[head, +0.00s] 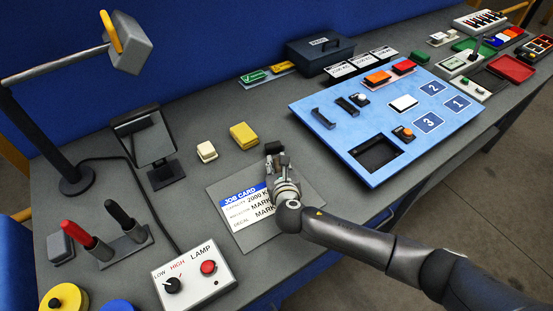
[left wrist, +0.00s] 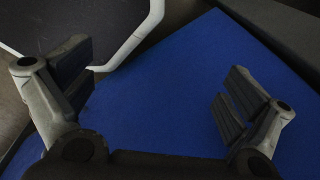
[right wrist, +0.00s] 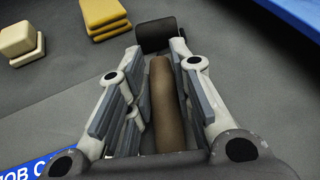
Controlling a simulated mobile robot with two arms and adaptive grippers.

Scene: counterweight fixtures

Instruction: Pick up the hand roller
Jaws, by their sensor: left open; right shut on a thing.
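The hand roller shows in the right wrist view as a brown handle (right wrist: 164,110) with a dark roller head (right wrist: 155,35) at its far end. My right gripper (right wrist: 158,75) is shut on the brown handle, which lies between its finger pads. In the head view, my right gripper (head: 277,165) is at the upper edge of the job card (head: 257,233), and the roller's dark head (head: 274,148) shows just beyond it. The handle is mostly hidden there. My left gripper (left wrist: 160,90) is open and empty in the left wrist view, over a blue surface; it is outside the head view.
A cream block (head: 206,151) and a yellow block (head: 244,135) stand just beyond the right gripper. A blue panel (head: 330,118) lies to the right. A lamp control box (head: 194,275) and a stand with red and black handles (head: 125,243) are at the left. Grey bench between is clear.

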